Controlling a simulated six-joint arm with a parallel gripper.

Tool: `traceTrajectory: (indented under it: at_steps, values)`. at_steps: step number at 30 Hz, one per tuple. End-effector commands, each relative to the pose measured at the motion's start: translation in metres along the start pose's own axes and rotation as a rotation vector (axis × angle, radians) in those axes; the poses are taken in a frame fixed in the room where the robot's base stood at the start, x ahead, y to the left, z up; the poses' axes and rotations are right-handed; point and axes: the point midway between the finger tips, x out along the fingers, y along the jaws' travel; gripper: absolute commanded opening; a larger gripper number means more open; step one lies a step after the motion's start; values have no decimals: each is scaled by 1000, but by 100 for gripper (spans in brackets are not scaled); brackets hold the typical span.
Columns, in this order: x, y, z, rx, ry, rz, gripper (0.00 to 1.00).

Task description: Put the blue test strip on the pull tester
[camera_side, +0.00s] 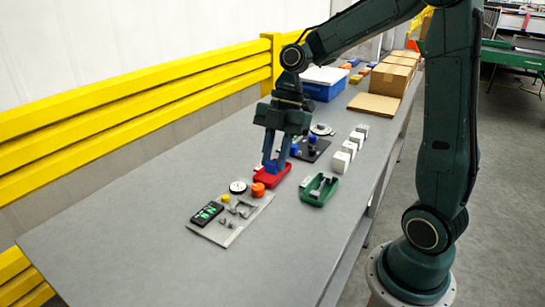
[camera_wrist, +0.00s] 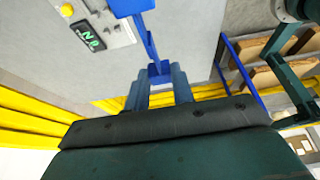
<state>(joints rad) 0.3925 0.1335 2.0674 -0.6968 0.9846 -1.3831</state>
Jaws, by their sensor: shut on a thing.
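My gripper (camera_side: 276,163) is shut on the blue test strip, pointing down just above or at the red tray (camera_side: 271,178); I cannot tell whether they touch. In the wrist view my gripper (camera_wrist: 160,78) pinches one end of the blue test strip (camera_wrist: 149,40), which runs away from the fingertips toward the top. In the side view the strip is hard to tell from the bluish fingers. The pull tester (camera_side: 229,226), a grey plate with a black green-digit display and small grey fittings, lies left of and nearer than the red tray. Its display (camera_wrist: 88,37) shows in the wrist view.
A green fixture (camera_side: 319,190) lies to the right. Orange pieces (camera_side: 257,189) and a black-and-white disc (camera_side: 238,187) sit close to the tester. White blocks (camera_side: 349,147), a blue bin (camera_side: 324,83) and cartons (camera_side: 392,77) stand farther back. The near table is clear.

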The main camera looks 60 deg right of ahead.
Motion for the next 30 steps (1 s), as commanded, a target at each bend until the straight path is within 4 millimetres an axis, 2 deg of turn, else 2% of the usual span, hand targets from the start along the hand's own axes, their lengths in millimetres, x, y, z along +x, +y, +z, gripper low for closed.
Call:
traceTrajectory:
  at_steps: [8, 21, 27, 30]
  values:
    - [26, 31, 0, 2, 9, -5, 3]
    - [105, 96, -4, 7, 5, -8, 3]
    - [130, 111, -6, 7, -1, -6, 3]
    - [135, 114, -6, 6, -3, -5, 3]
